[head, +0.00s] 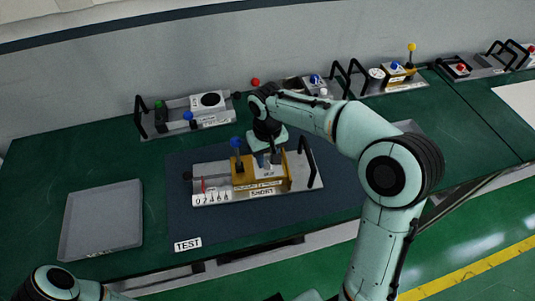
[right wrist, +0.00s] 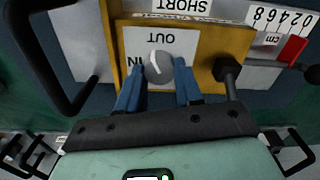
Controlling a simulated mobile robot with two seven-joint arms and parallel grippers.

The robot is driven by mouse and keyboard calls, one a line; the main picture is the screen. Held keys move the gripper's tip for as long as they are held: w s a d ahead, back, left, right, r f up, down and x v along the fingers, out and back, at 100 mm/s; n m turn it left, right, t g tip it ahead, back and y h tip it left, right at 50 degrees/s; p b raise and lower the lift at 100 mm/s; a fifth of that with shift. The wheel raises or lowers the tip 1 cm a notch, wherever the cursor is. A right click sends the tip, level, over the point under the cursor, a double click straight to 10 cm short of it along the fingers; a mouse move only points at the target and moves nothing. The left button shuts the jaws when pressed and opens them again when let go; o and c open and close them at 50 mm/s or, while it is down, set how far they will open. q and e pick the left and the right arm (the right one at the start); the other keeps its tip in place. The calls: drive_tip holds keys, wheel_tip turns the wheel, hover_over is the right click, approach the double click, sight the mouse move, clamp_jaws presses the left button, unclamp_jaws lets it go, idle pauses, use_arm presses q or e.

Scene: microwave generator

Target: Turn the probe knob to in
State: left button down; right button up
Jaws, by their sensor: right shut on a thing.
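The probe knob (right wrist: 158,67) is a round grey knob with a pale pointer line, on a white plate (right wrist: 190,44) marked IN and OUT in the right wrist view. The plate sits in a yellow frame on the test unit (head: 210,195), which also bears a SHORT label. My right gripper (right wrist: 158,80) is shut on the knob, one blue finger on each side. In the head view my right gripper (head: 268,158) comes down over the unit and hides the knob. The pointer line is small and its exact setting is hard to tell. My left gripper is out of view.
The unit lies on a dark mat marked TEST (head: 188,244). A blue-topped lever (head: 236,143) and a black handle (head: 312,165) stand close to my right gripper. An empty grey tray (head: 100,220) lies at left. Similar units (head: 190,115) line the back.

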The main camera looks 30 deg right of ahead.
drive_tip(key=n+p, duration=0.1)
drive_tip(key=n, duration=0.5)
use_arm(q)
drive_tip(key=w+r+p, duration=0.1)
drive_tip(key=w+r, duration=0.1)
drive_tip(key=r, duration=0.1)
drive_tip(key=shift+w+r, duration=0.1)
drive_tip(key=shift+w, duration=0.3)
use_arm(e)
drive_tip(key=n, duration=0.6)
drive_tip(key=shift+a+n, duration=0.1)
drive_tip(key=shift+n, duration=0.2)
drive_tip(key=o, duration=1)
drive_tip(key=shift+o, duration=0.2)
